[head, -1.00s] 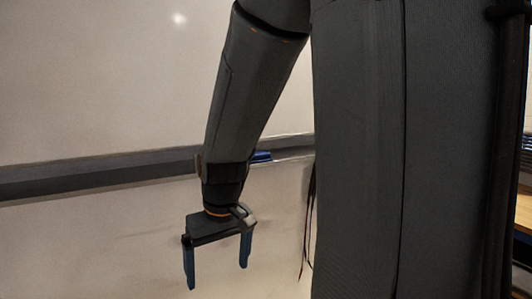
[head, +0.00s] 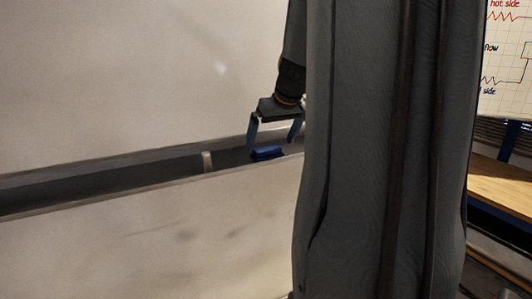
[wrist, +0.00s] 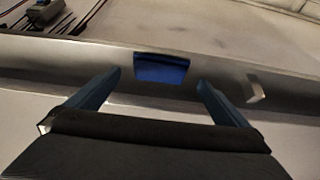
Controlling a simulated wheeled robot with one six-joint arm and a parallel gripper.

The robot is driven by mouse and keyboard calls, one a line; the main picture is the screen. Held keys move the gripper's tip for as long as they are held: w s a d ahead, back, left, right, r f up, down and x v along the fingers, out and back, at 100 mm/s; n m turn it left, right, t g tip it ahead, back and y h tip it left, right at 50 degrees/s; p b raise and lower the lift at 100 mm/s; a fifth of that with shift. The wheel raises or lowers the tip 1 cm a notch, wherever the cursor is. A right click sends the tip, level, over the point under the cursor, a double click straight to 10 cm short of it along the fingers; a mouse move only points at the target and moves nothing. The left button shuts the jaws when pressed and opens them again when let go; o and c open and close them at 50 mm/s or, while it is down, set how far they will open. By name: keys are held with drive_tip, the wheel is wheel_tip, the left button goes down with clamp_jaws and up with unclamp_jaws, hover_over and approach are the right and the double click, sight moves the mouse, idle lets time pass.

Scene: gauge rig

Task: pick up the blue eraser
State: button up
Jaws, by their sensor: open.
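The blue eraser (head: 267,153) lies on the dark ledge (head: 110,187) that runs along the pale wall in the head view. In the wrist view the eraser (wrist: 161,68) shows between and beyond the two fingers, near the top middle. My gripper (head: 273,136) is open and empty, with blue fingers pointing down. In the head view it appears just above the eraser; the wrist view also shows my gripper (wrist: 158,84) with its fingers apart on either side of the eraser's line. The fingers do not appear to touch it. My column hides part of my arm.
A small pale block (head: 207,162) stands on the ledge left of the eraser; a similar pale piece (wrist: 255,93) shows right in the wrist view. A whiteboard with drawings (head: 506,55) and a wooden table (head: 507,187) are at the right.

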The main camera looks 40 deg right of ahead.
sight(268, 149)
drive_tip(key=shift+p+x, duration=0.6)
drive_tip(key=shift+x, duration=1.6)
drive_tip(key=c, duration=1.1)
wheel_tip(268, 149, up, 28)
drive_tip(key=b, duration=0.3)
drive_tip(key=shift+b, duration=0.4)
drive_tip(key=o, duration=0.4)
drive_tip(key=shift+c, duration=1.2)
